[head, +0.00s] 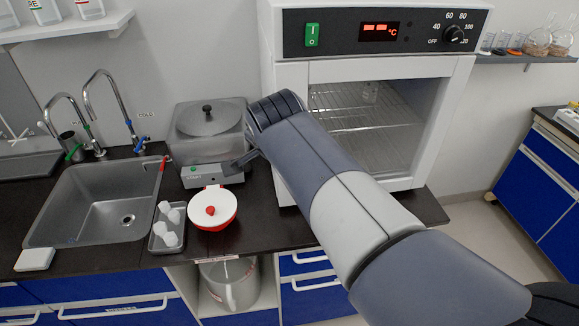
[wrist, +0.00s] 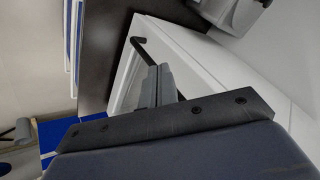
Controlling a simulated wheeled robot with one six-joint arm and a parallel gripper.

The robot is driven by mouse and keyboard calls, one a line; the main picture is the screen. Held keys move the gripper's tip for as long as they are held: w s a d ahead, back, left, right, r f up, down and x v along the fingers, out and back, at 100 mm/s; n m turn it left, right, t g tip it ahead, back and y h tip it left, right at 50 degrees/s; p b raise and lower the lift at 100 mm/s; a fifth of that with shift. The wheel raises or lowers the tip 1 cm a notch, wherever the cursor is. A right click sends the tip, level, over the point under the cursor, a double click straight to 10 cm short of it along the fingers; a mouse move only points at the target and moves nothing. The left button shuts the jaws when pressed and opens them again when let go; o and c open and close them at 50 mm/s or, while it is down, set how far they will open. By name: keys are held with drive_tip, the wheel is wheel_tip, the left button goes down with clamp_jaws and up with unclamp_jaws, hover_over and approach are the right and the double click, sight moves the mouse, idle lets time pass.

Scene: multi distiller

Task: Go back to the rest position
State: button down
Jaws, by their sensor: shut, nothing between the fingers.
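My arm reaches across the front of a white oven (head: 290,100) from the lower right. My gripper (head: 232,168) is at the front of a grey lidded heating device (head: 208,145), close to its control panel. I cannot tell whether it touches the panel. In the wrist view my gripper (wrist: 157,85) shows its two fingers together with nothing between them. A white panel (wrist: 190,60) and a dark bent rod (wrist: 143,48) lie beyond the fingers there.
A red and white pot (head: 226,214) and a small tray (head: 155,241) with white cups stand in front of the device. A sink (head: 75,200) with taps is at left. A shelf of glassware (head: 550,60) is at right. Floor shows beyond the oven.

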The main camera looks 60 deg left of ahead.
drive_tip(key=s+r, duration=0.1)
drive_tip(key=s+d+r, duration=0.1)
drive_tip(key=r, duration=0.1)
drive_tip(key=shift+s+r, duration=0.2)
drive_tip(key=shift+s, duration=0.15)
